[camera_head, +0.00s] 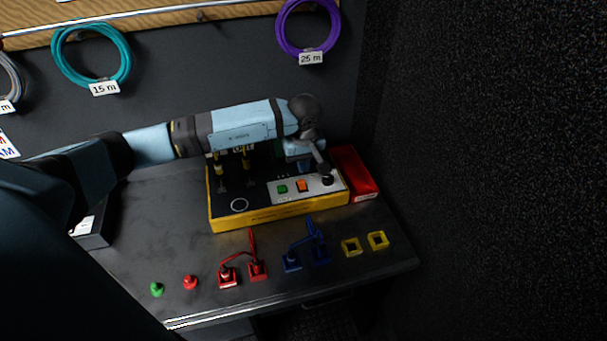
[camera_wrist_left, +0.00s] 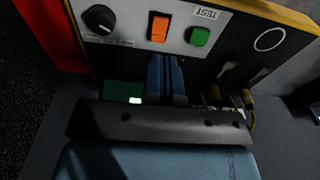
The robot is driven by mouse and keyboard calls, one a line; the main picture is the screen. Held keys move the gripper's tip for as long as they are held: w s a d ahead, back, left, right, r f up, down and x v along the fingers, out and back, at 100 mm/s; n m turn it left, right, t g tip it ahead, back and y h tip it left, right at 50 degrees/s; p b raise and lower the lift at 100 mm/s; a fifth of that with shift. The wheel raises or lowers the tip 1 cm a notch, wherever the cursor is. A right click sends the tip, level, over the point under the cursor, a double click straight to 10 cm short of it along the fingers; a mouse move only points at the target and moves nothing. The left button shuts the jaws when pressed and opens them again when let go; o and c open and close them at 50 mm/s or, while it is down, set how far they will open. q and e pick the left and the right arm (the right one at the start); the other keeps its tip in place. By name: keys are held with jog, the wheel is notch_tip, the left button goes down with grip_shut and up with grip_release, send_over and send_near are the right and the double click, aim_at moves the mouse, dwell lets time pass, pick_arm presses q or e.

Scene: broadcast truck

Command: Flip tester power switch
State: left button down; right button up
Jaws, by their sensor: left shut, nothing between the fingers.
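The tester is a yellow-edged box (camera_head: 280,213) on the dark bench, with a light panel on its front right. The panel carries an orange rocker switch (camera_head: 302,185), a green button (camera_head: 282,189) and a black knob (camera_head: 327,179). In the left wrist view the orange switch (camera_wrist_left: 158,28) sits between the knob (camera_wrist_left: 98,20) and the green button (camera_wrist_left: 200,36). My left gripper (camera_head: 304,168) is shut and empty over the tester, its blue fingers (camera_wrist_left: 166,62) pointing at the panel near the orange switch. A gap or contact cannot be told. My right gripper is not in view.
A red box (camera_head: 357,178) stands right of the tester. Along the bench front lie green and red caps (camera_head: 191,282), red leads (camera_head: 257,270), blue leads (camera_head: 292,261) and yellow square frames (camera_head: 378,240). Coiled cables (camera_head: 91,80) hang on the back wall.

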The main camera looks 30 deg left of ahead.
pick_arm(q)
notch_tip(320, 180, up, 7)
jog(key=shift+d+r+b, duration=0.15)
jog(key=shift+r+b, duration=0.05)
jog(key=shift+b, duration=0.1)
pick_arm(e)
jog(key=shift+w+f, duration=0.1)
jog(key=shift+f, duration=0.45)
pick_arm(q)
jog(key=shift+s, duration=0.1)
jog(key=w+a+m+h, duration=0.1)
jog(key=m, duration=1.1)
jog(key=w+a+m+g, duration=0.1)
jog(key=m, duration=1.1)
jog(key=w+a+m+g+h+p, duration=0.1)
jog(key=m, duration=1.1)
jog(key=shift+a+r+h, duration=0.15)
jog(key=shift+a+h, duration=0.15)
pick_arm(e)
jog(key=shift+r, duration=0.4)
